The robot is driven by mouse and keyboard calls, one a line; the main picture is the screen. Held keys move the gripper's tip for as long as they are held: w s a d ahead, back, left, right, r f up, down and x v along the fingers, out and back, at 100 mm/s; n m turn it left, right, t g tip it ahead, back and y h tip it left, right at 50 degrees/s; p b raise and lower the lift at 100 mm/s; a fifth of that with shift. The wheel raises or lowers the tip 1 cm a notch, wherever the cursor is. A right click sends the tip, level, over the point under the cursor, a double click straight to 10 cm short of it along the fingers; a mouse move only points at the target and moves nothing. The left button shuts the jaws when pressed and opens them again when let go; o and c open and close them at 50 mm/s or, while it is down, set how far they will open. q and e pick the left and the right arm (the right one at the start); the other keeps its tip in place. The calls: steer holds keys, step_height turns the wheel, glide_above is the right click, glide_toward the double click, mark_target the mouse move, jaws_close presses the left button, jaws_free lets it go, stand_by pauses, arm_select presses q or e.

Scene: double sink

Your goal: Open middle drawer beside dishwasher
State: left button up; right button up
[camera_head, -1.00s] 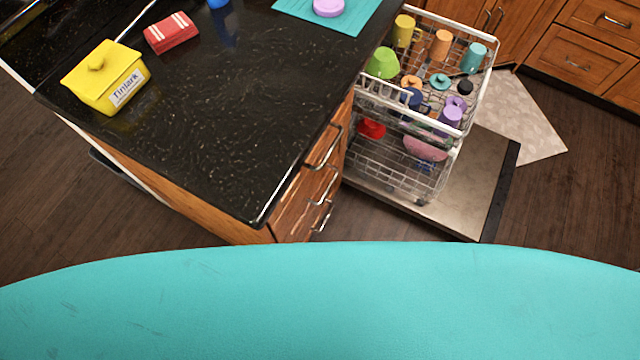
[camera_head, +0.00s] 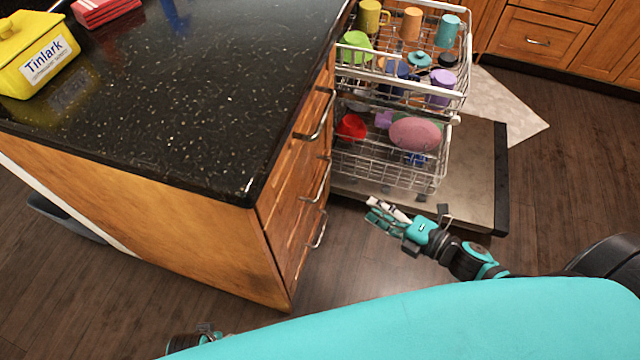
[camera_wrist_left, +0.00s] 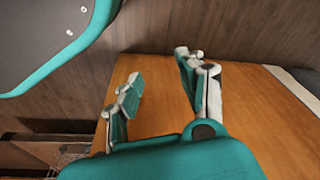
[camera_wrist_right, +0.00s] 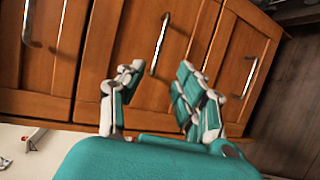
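The middle drawer (camera_head: 300,204) is in the right-hand face of the island, between an upper and a lower drawer, and looks shut. Its bar handle (camera_head: 318,182) is silver; it also shows in the right wrist view (camera_wrist_right: 160,43). My right gripper (camera_head: 377,212) is open and empty, to the right of the drawers and apart from them. In the right wrist view its fingers (camera_wrist_right: 158,82) spread on either side of the line toward the middle handle. My left gripper (camera_wrist_left: 160,72) is open and empty, facing a plain wooden panel. Only a bit of it shows at the head view's bottom edge.
The open dishwasher (camera_head: 470,170) stands behind the drawers, its lowered door and loaded racks reaching out beside my right gripper. The black countertop (camera_head: 200,90) overhangs the drawers. Bare floor (camera_head: 350,260) lies in front of the drawers.

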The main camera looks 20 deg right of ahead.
mark_target(324, 178)
steer(key=b+x, duration=0.1)
steer(key=x, duration=1.5)
steer(key=shift+w, duration=0.15)
arm_select(q)
steer(key=r, duration=0.1)
steer(key=w+r, duration=0.1)
steer(key=r, duration=0.2)
steer(key=shift+w+d+r, duration=0.1)
steer(key=shift+w+d, duration=0.05)
steer(key=shift+w, duration=0.1)
arm_select(e)
jaws_close()
